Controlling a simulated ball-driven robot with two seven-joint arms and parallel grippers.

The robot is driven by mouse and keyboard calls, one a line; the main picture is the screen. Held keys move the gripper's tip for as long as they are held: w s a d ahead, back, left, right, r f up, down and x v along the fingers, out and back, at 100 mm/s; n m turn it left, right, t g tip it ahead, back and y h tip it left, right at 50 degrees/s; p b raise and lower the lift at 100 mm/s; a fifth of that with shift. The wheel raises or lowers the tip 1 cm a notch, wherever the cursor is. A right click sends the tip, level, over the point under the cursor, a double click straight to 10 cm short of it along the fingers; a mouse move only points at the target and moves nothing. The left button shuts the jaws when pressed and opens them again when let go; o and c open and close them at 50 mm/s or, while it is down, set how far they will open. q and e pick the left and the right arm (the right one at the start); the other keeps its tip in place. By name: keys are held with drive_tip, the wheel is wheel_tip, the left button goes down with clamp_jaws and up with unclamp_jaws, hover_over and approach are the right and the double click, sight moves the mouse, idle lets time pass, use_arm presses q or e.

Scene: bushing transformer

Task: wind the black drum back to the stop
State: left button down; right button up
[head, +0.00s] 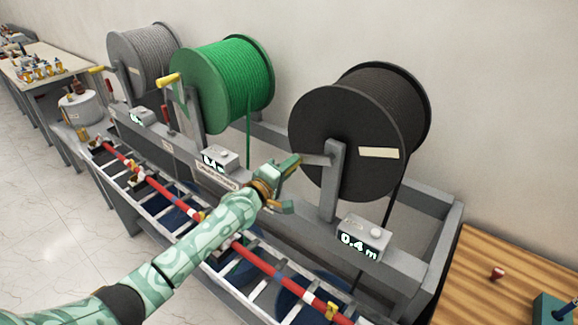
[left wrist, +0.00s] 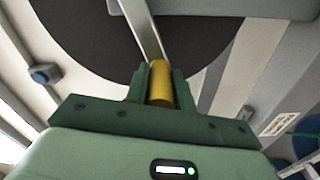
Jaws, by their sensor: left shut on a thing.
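The black drum (head: 330,135) stands on its grey stand at the right of the head view, with black cable hanging from its right side. A grey crank arm (head: 316,160) reaches left from its hub. My left gripper (head: 292,164) is at the outer end of this crank. In the left wrist view, the fingers (left wrist: 158,85) are shut on the yellow crank handle (left wrist: 160,82), with the crank arm (left wrist: 143,28) running up from it. The counter (head: 362,238) below the drum reads 0.4 m. I cannot make out the stop. My right gripper does not show.
A green drum (head: 222,85) and a grey drum (head: 143,58) stand to the left, each with a yellow-handled crank. A red rod (head: 255,257) runs along the rack in front. A wooden table (head: 500,265) stands at the right.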

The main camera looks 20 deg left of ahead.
use_arm(q)
drive_tip(key=shift+f, duration=0.25)
drive_tip(key=c, duration=1.5)
unclamp_jaws()
drive_tip(key=shift+c, duration=0.2)
drive_tip(key=o, duration=0.4)
drive_tip(key=shift+c, duration=0.2)
drive_tip(key=shift+r, duration=0.1)
drive_tip(key=shift+s, duration=0.2)
drive_tip(key=p+v, duration=0.1)
drive_tip(key=v, duration=1.5)
drive_tip(key=shift+w, duration=0.1)
